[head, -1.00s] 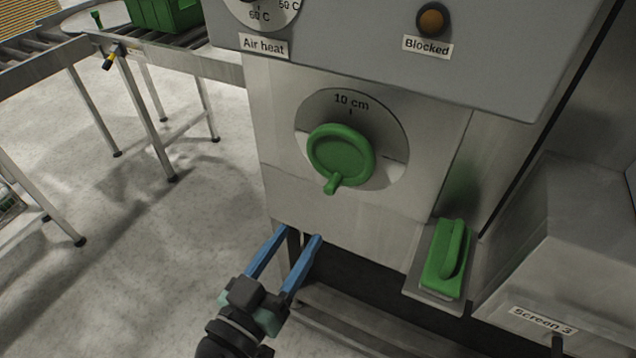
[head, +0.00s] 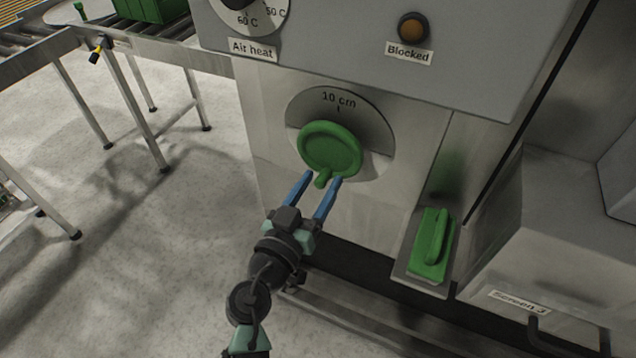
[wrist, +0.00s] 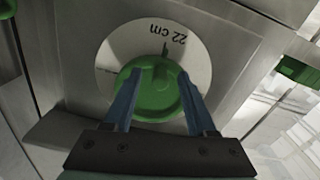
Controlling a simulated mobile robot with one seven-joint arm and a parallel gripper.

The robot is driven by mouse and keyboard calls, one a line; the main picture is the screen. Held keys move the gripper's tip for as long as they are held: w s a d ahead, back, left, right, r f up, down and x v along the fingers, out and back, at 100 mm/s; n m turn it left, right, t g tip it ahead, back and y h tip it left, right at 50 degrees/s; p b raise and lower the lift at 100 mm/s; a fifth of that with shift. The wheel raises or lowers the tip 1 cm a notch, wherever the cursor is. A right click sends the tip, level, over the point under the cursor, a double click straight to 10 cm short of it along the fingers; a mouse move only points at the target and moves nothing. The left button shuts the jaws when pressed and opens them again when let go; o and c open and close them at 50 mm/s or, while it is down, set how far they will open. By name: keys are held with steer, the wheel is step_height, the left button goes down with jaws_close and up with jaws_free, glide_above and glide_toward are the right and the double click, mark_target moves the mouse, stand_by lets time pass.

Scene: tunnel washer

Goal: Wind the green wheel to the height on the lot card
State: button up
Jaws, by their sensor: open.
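The green wheel (head: 331,148) is on a round grey dial (head: 372,118) on the machine's front. The dial reads "10 cm" with a tick at its top. A short green handle (head: 322,179) sticks out at the wheel's lower edge. The wheel also shows in the wrist view (wrist: 158,98), where the dial (wrist: 112,62) bears an upside-down "22 cm" and a tick. My gripper (head: 323,176) is open just below the wheel, with its blue fingers on either side of the handle. I cannot tell whether they touch it. No lot card is in view.
Above are an "Air heat" knob dial (head: 262,18) and an orange "Blocked" lamp (head: 413,27). A green handle on a ledge (head: 433,243) stands at lower right, beside a "Screen 3" housing (head: 545,235). A roller conveyor (head: 60,52) with a green crate (head: 152,10) is at upper left.

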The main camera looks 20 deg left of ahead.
mark_target(344, 173)
jaws_close()
steer(key=shift+d+n, duration=0.1)
steer(key=shift+n, duration=0.2)
steer(key=shift+d+r+n, duration=0.2)
steer(key=shift+d+n, duration=0.3)
steer(key=shift+n, duration=0.85)
steer(key=shift+d+r+n, duration=0.2)
steer(key=shift+d+n, duration=0.35)
steer(key=shift+n, duration=0.85)
steer(key=shift+d+r+n, duration=0.2)
steer(key=shift+d+n, duration=0.3)
steer(key=shift+n, duration=0.85)
steer(key=shift+r, duration=0.1)
steer(key=shift+c, duration=0.3)
jaws_free()
steer(key=shift+o, duration=0.3)
steer(key=shift+a, duration=0.1)
